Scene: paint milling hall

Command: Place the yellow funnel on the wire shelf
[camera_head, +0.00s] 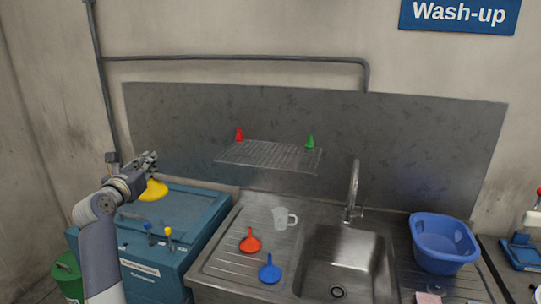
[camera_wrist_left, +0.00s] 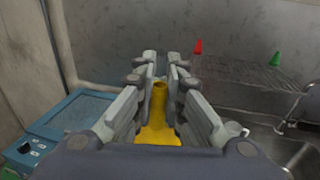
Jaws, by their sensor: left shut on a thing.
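My left gripper (camera_head: 149,163) is shut on the yellow funnel (camera_head: 153,191) and holds it above the blue cabinet at the left. In the left wrist view the yellow funnel (camera_wrist_left: 158,130) sits between the two fingers, its narrow spout toward the fingertips and its wide part nearer the camera. The wire shelf (camera_head: 268,156) is fixed to the grey back panel, to the right of the gripper. A red cone-shaped piece (camera_head: 239,135) stands at its left end and a green one (camera_head: 310,142) at its right end. My right gripper is not in view.
Below the shelf, a clear jug (camera_head: 284,218), a red funnel (camera_head: 250,241) and a blue funnel (camera_head: 269,270) are on the drainboard. The sink has a tall faucet (camera_head: 353,193). A blue basin (camera_head: 442,243) stands at the right. The shelf's middle is clear.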

